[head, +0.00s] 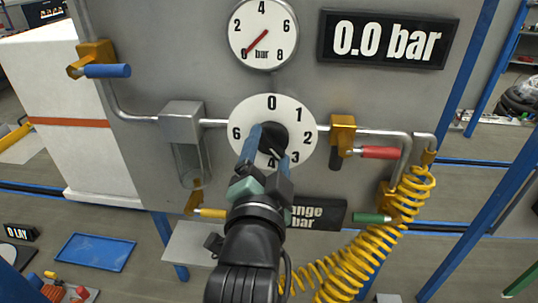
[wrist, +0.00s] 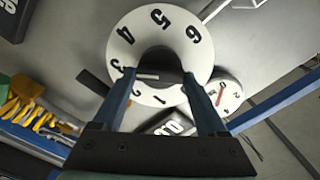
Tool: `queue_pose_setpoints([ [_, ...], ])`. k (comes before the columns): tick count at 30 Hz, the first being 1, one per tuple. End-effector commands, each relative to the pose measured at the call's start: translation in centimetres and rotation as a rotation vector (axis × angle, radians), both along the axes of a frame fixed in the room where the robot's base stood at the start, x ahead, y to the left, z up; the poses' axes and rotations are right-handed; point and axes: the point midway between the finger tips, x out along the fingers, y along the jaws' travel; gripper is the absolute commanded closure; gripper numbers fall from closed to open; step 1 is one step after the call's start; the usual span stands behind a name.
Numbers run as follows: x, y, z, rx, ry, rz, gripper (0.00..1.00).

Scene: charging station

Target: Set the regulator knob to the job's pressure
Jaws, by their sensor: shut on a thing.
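The black regulator knob (head: 272,138) sits at the centre of a white dial (head: 250,110) numbered 0 to 6, with 0 at the top. My gripper (head: 264,142) is shut on the knob, with a finger on each side. In the wrist view the knob (wrist: 158,64) shows between the fingers, and a pale mark shows on it. A finger hides part of the dial there. The round gauge (head: 262,35) has its red needle at 0. The digital display (head: 387,39) reads 0.0 bar. A dark sign (head: 318,214) ending in "nge" and "bar" is partly hidden by my arm.
A blue-handled valve (head: 106,71) is at the upper left. A red-handled valve (head: 380,152) is right of the dial, with a green handle (head: 370,218) below it. A yellow coiled hose (head: 350,260) hangs at the lower right. An orange handle (head: 212,213) is near my arm.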

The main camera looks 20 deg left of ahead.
Motion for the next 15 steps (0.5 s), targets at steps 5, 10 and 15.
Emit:
queue_pose_setpoints([
  [5, 0.03, -0.06, -0.14, 0.162, 0.046, -0.001, 0.81],
  [10, 0.03, -0.06, -0.14, 0.312, 0.089, -0.001, 0.81],
  [15, 0.02, -0.07, -0.15, 0.444, 0.126, 0.000, 0.81],
])
